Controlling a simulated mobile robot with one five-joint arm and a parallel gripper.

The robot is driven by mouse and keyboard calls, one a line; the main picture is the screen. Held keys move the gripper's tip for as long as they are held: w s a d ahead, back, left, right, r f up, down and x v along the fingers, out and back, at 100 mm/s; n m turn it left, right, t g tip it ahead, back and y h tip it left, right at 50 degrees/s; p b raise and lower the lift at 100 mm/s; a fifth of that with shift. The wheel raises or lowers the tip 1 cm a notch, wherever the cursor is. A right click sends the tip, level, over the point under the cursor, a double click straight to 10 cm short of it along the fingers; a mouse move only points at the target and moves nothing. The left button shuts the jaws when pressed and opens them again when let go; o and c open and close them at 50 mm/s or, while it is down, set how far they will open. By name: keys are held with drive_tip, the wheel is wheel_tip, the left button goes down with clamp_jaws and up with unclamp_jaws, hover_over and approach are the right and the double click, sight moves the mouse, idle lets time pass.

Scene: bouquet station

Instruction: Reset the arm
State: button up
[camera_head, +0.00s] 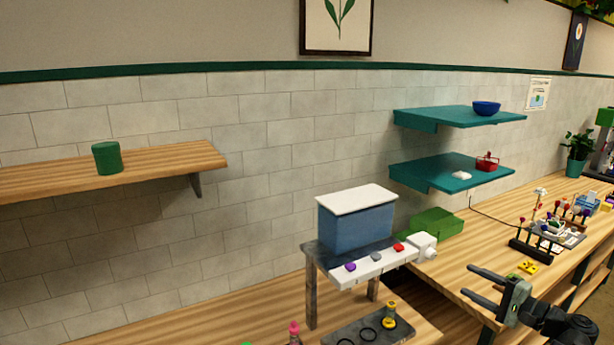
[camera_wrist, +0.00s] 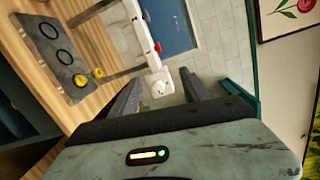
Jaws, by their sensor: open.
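My gripper (camera_head: 488,290) is at the lower right of the head view, above the edge of the wooden bench, with its two dark fingers spread apart and nothing between them. In the wrist view my gripper's fingers (camera_wrist: 158,98) also stand apart and empty, and the picture there is tilted. Behind them show the white rail, the tiled wall and part of a blue box. My gripper touches nothing that I can see.
A blue box with a white lid (camera_head: 356,220) stands on a small raised stand. A dark tray (camera_head: 368,332) with rings and a yellow item lies below it. A green bin (camera_head: 437,222), teal shelves (camera_head: 452,172) and a flower rack (camera_head: 530,250) are further right. A green canister (camera_head: 107,158) stands on the left shelf.

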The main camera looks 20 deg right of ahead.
drive_tip(key=w+a+f+n+g+y+b, duration=0.1)
drive_tip(key=w+a+f+n+g+b, duration=0.25)
drive_tip(key=a+f, duration=0.6)
drive_tip(key=w+a+f+n+g+y, duration=0.1)
drive_tip(key=w+a+f+n+g, duration=0.35)
drive_tip(key=a, duration=0.85)
drive_tip(key=a+f+n+g+h+b, duration=0.1)
drive_tip(key=a+f+n+g+h, duration=0.1)
drive_tip(key=a+f, duration=0.4)
drive_tip(key=s+a+f+n+g+h+b, duration=0.1)
drive_tip(key=a+f+n+g+h+b, duration=0.1)
drive_tip(key=a+f, duration=0.3)
drive_tip(key=s+a+f+n+g+h+b, duration=0.1)
drive_tip(key=a+f+n+g+h+b, duration=0.1)
drive_tip(key=a+f, duration=0.4)
drive_tip(key=shift+a+f+n+g+h, duration=0.15)
drive_tip(key=shift+a+n+g+h, duration=0.15)
drive_tip(key=shift+a+g, duration=0.55)
drive_tip(key=shift+a+f+n+g+h, duration=0.15)
drive_tip(key=shift+a+n+g+h, duration=0.2)
drive_tip(key=shift+a, duration=0.85)
drive_tip(key=shift+s+a+n+h, duration=0.1)
drive_tip(key=shift+a+n+h, duration=0.15)
drive_tip(key=shift+h, duration=0.1)
